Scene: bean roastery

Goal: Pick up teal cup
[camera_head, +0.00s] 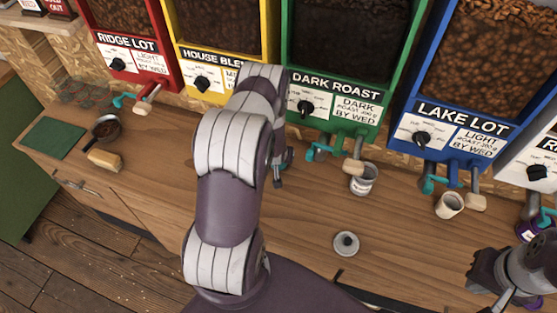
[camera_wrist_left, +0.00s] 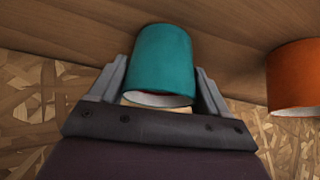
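The teal cup (camera_wrist_left: 163,58) shows in the left wrist view, its pale open rim facing the camera. My left gripper (camera_wrist_left: 162,75) has one finger on each side of the cup, very close to its wall; I cannot tell if they press on it. In the head view my left arm covers most of the area around the left gripper (camera_head: 281,172), and the teal cup cannot be made out there.
An orange cup (camera_wrist_left: 296,77) stands right of the teal cup in the wrist view. On the counter (camera_head: 300,235) are a grey-white labelled cup (camera_head: 363,181), a cream cup (camera_head: 449,206) and a round grey lidlike piece (camera_head: 346,244). Bean dispensers with levers line the back.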

